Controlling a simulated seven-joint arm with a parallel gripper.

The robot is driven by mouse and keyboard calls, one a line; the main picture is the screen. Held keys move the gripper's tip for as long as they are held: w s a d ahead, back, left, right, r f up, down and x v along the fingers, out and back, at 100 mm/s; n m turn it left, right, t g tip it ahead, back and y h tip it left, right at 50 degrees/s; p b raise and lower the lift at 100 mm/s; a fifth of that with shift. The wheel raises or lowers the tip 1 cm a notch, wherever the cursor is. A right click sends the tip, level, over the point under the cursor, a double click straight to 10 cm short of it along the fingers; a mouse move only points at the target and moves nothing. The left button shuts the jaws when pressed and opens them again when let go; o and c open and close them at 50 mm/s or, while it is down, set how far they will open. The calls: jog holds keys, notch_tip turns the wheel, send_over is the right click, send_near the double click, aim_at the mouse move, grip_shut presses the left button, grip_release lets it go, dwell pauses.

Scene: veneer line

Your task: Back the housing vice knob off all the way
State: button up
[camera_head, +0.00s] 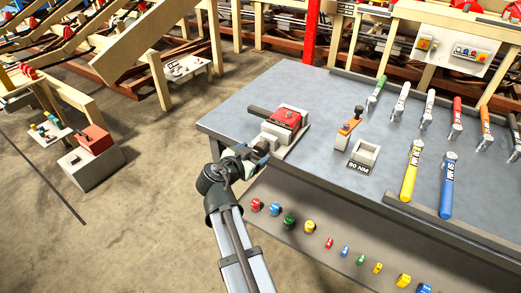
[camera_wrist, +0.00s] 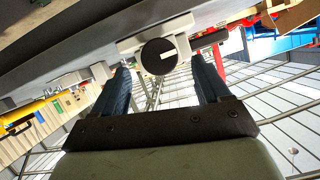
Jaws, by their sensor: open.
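The housing vice (camera_head: 274,137) is a pale grey block near the front left corner of the grey bench. A red housing (camera_head: 286,117) with a dark bar pointing left sits in it. The vice knob (camera_wrist: 158,57) is a dark round disc with a white mark, facing me in the wrist view on a pale mount. My gripper (camera_wrist: 161,66) is open, one finger on each side of the knob. I cannot tell whether either finger touches it. In the head view my gripper (camera_head: 259,154) is at the vice's front left side, and the knob is hidden behind it.
An orange-handled fixture (camera_head: 348,130) and a pale labelled holder (camera_head: 364,155) stand right of the vice. Several coloured hand tools, including a yellow one (camera_head: 410,172), lie farther right. A lower shelf (camera_head: 330,220) holds several coloured knobs. Bench space left of the vice is clear.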

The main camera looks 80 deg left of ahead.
aim_at(259, 151)
jog(key=shift+x, duration=2.8)
jog(key=c, duration=1)
